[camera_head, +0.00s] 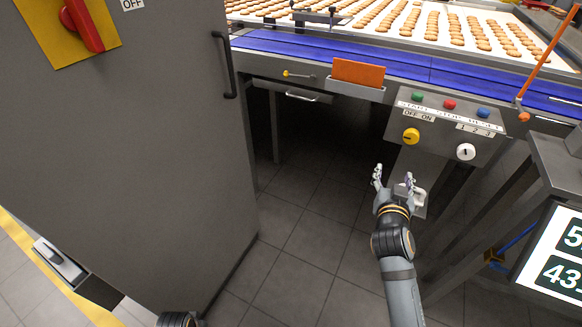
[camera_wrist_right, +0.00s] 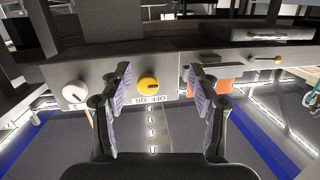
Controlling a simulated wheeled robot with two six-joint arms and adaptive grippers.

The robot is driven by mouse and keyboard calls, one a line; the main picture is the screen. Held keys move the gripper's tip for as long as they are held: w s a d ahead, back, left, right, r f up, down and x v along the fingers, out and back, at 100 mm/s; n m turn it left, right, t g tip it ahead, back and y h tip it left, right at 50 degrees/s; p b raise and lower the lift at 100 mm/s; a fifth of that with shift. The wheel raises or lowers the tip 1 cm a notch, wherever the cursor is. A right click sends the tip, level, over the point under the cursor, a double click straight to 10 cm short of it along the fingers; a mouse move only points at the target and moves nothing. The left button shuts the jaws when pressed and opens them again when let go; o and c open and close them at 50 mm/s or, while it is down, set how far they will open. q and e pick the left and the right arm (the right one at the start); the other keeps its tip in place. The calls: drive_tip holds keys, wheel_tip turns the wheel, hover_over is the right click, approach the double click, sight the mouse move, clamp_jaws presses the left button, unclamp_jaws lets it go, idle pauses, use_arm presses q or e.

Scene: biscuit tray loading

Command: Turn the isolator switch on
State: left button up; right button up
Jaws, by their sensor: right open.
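A red rotary handle (camera_head: 84,24) sits on a yellow plate (camera_head: 47,34) on the grey cabinet at the upper left, cut by the frame's top edge. A label reading OFF (camera_head: 132,4) is beside the plate. A yellow knob (camera_head: 411,136) is on the grey control panel (camera_head: 452,133), under an OFF ON label; its mark looks about level. The knob also shows in the right wrist view (camera_wrist_right: 148,85), in line with the gap between the fingers. My right gripper (camera_head: 394,180) is open and empty, below and apart from the knob. My left gripper is out of view.
The panel also has green, red and blue buttons (camera_head: 483,113) and a white knob (camera_head: 466,152). A blue conveyor edge (camera_head: 330,53) and biscuit trays lie behind. A screen (camera_head: 556,262) stands at the lower right. The floor between cabinet and panel is clear.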

drive_tip(key=m+h, duration=0.2)
approach(411, 139)
drive_tip(key=shift+t, duration=0.4)
drive_tip(key=x, duration=0.9)
drive_tip(key=shift+d+f+b, duration=0.2)
drive_tip(key=shift+f+b, duration=0.1)
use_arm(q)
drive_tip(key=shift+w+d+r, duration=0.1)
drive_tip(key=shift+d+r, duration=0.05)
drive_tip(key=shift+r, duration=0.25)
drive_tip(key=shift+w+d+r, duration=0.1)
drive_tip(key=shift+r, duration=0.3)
use_arm(e)
drive_tip(key=c, duration=1.2)
